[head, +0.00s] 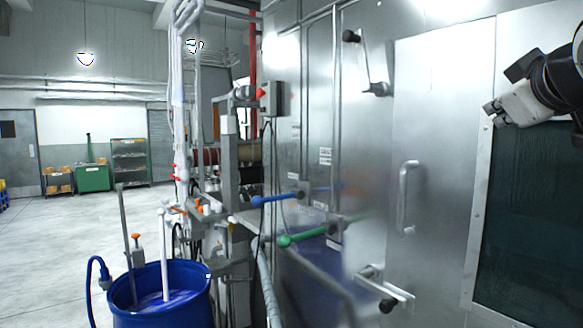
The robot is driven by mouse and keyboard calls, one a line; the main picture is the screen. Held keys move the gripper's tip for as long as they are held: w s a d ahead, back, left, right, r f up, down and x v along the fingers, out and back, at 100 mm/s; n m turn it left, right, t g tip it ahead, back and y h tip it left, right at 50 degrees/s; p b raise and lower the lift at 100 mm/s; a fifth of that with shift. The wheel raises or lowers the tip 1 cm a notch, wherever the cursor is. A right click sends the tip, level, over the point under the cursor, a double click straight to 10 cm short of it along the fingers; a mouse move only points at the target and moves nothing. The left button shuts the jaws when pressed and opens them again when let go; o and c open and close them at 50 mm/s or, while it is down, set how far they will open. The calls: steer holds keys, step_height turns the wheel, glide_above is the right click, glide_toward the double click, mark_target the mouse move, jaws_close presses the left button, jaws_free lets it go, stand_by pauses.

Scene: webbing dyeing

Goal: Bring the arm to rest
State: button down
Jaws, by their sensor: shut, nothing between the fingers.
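My arm comes in from the right edge of the head view, in front of the metal cabinet (440,70). My gripper (488,113) is at its end, pointing left and slightly down. It is shut and empty. It hangs in front of the cabinet, near the upper left corner of a dark window panel (530,210). I cannot tell the exact gap between my gripper and the cabinet face.
The cabinet has a vertical door handle (403,195), a blue lever (275,199) and a green lever (305,236). A blue barrel (160,305) with rods in it stands at lower left. Open floor (70,240) lies at left, with shelves (130,160) behind.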

steer(key=s+a+f+m+g+y, duration=0.1)
steer(key=s+a+f+g, duration=0.2)
steer(key=s+f, duration=0.3)
steer(key=s+a+f+m+g+y+b, duration=0.1)
steer(key=s+a+f, duration=0.5)
steer(key=f, duration=0.9)
steer(key=s+a+f+m+g+y, duration=0.2)
steer(key=s+a+f+g, duration=0.3)
steer(key=f, duration=0.6)
steer(key=shift+s+g+y, duration=0.3)
steer(key=shift+s+g, duration=0.1)
steer(key=shift+s, duration=0.1)
